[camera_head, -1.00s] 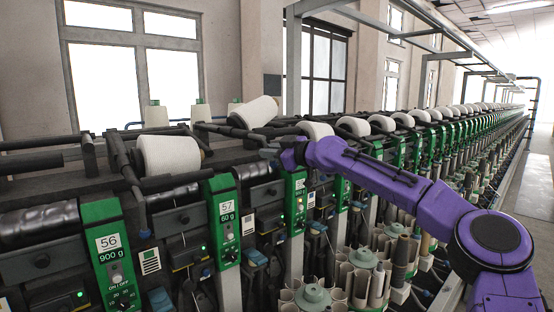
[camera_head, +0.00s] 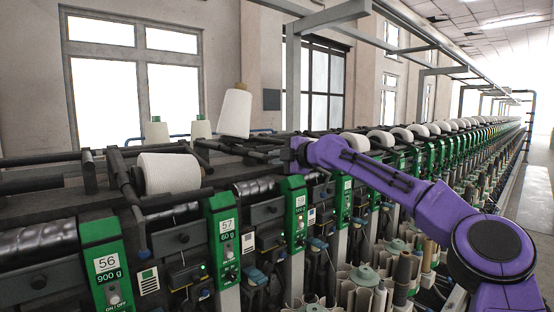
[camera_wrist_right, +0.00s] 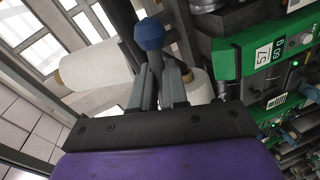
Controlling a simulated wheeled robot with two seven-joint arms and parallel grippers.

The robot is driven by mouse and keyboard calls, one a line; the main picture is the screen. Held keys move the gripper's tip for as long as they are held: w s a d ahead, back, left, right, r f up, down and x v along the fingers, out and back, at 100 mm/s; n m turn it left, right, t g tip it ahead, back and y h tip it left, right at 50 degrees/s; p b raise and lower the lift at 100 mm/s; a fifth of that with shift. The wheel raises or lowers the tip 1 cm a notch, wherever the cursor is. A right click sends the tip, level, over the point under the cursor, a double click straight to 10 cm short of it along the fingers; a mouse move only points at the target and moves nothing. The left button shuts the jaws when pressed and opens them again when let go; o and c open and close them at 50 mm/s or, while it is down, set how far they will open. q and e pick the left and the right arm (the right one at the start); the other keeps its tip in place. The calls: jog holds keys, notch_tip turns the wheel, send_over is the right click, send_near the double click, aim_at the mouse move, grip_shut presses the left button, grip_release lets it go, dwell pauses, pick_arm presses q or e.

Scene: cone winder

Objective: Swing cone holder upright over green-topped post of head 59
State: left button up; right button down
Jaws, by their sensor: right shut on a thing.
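My right gripper (camera_wrist_right: 160,88) is shut on the cone holder's lever, seen in the wrist view with a blue ball knob (camera_wrist_right: 149,34) above the fingertips. In the head view its purple arm reaches in from the right, and the gripper is mostly hidden by the arm. A white yarn cone (camera_head: 235,112) stands up nearly upright, leaning slightly, above the machine; its holder is mostly hidden. A cone also shows in the wrist view (camera_wrist_right: 95,65), left of the fingers. I cannot make out the green-topped post. My left gripper is not in view.
Green panels 56 (camera_head: 105,262) and 57 (camera_head: 222,225) stand along the machine front. Another cone (camera_head: 168,172) lies on its roller at the left. Smaller cones (camera_head: 157,131) stand behind. A row of lying cones (camera_head: 381,138) runs off to the right. Bobbin tubes stand below my right arm.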

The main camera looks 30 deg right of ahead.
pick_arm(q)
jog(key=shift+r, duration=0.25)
pick_arm(e)
jog(key=shift+d+r+n, duration=0.15)
jog(key=shift+r+n, duration=0.45)
jog(key=shift+r, duration=0.2)
jog(key=c, duration=1.4)
grip_release()
jog(key=shift+c, duration=0.2)
jog(key=shift+o, duration=0.9)
jog(key=shift+w+f, duration=0.25)
jog(key=shift+w+d+f, duration=0.1)
jog(key=shift+w+f, duration=0.25)
jog(key=shift+w, duration=0.1)
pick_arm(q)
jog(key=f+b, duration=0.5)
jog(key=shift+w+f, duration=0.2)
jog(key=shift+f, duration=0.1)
pick_arm(e)
jog(key=v, duration=1)
jog(key=shift+s, duration=0.3)
